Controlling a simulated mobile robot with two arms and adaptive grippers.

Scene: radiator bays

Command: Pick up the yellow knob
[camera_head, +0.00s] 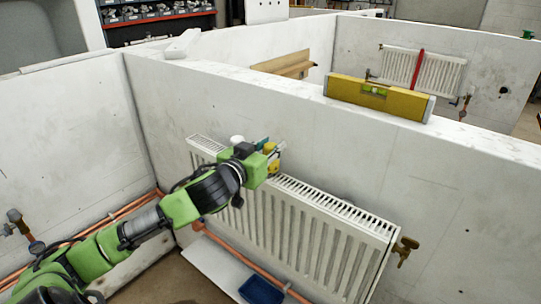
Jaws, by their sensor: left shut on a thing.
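My left arm comes in from the lower left and reaches over the top of the white radiator (300,225). My left gripper (272,156) is at the radiator's top edge, close to the wall behind it. It is shut on the yellow knob (269,148), which shows as a small yellow patch between the fingers. The fingers and the green wrist hide most of the knob, so I cannot tell whether it still touches the radiator top. My right gripper is not in view.
A small white cylinder (237,139) stands beside my wrist. A brass valve (404,250) sticks out at the radiator's right end. Copper pipes (235,250) run low, and a blue tray (262,291) sits below.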

